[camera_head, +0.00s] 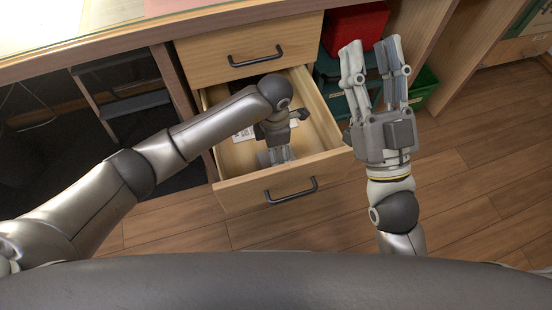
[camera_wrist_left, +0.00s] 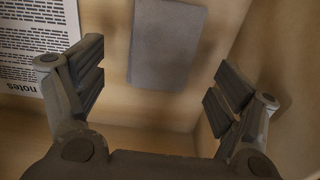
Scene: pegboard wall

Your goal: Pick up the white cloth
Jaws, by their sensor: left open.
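My left gripper (camera_head: 277,155) reaches down into the open drawer (camera_head: 288,188). In the left wrist view my left gripper (camera_wrist_left: 156,82) is open and empty. A flat grey rectangle (camera_wrist_left: 167,42) lies on the drawer floor between and beyond its fingers, apart from both. It looks like the folded cloth in shade, but I cannot be sure of its colour or material.
A printed sheet headed "notes" (camera_wrist_left: 32,45) lies in the drawer left of the grey rectangle. Drawer walls close in around my left gripper. A red box (camera_head: 355,28) and a green bin (camera_head: 424,88) stand behind my right gripper. The wooden floor (camera_head: 470,195) at right is clear.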

